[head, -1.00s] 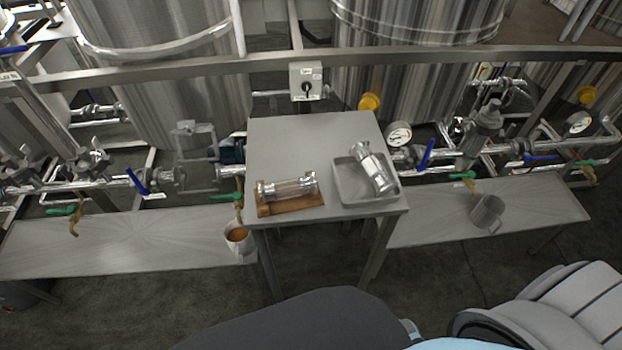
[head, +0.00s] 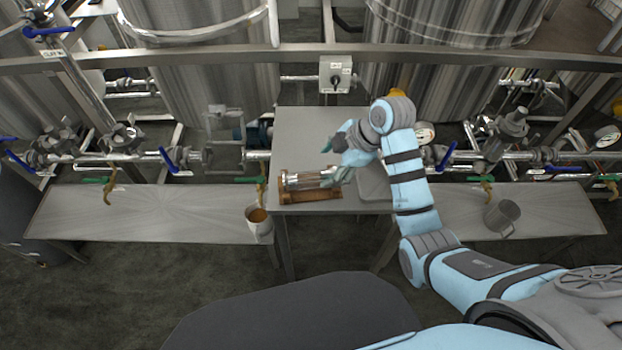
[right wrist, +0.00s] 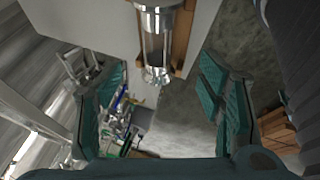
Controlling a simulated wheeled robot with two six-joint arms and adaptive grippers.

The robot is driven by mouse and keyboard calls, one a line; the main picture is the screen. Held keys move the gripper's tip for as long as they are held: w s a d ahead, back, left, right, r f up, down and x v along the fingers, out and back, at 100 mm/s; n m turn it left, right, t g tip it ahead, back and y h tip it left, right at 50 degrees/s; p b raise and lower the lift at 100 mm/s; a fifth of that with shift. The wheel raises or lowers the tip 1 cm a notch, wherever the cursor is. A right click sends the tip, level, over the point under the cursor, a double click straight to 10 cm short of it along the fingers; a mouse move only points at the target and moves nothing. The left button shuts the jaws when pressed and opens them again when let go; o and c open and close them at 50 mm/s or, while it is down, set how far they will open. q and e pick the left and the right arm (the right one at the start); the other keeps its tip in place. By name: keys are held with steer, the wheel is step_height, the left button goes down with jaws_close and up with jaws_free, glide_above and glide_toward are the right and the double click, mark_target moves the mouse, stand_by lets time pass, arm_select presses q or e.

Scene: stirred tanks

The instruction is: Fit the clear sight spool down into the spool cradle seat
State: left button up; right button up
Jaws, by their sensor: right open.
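The clear sight spool (head: 308,180), a see-through tube with shiny metal ends, lies on its side along the wooden spool cradle (head: 312,196) on the table's front left. I cannot tell how deep it sits in the seat. My right gripper (head: 336,164) is open and empty at the right end of the spool, partly covering that end. In the right wrist view the spool (right wrist: 156,42) points in from the top, over the brown cradle (right wrist: 182,42), and its near end lies ahead of the gap of the open right gripper (right wrist: 163,108). My left gripper is out of view.
A grey tray (head: 373,188) on the table's right is mostly behind my right arm, which hides its contents. A switch box (head: 336,76) stands behind. The table's back left is clear.

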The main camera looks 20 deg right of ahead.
mark_target(315, 177)
steer(key=x, duration=0.5)
steer(key=b+x, duration=0.1)
steer(key=x, duration=0.4)
steer(key=shift+w+d+f, duration=0.1)
steer(key=shift+w+d, duration=0.05)
steer(key=shift+d, duration=0.05)
jaws_close()
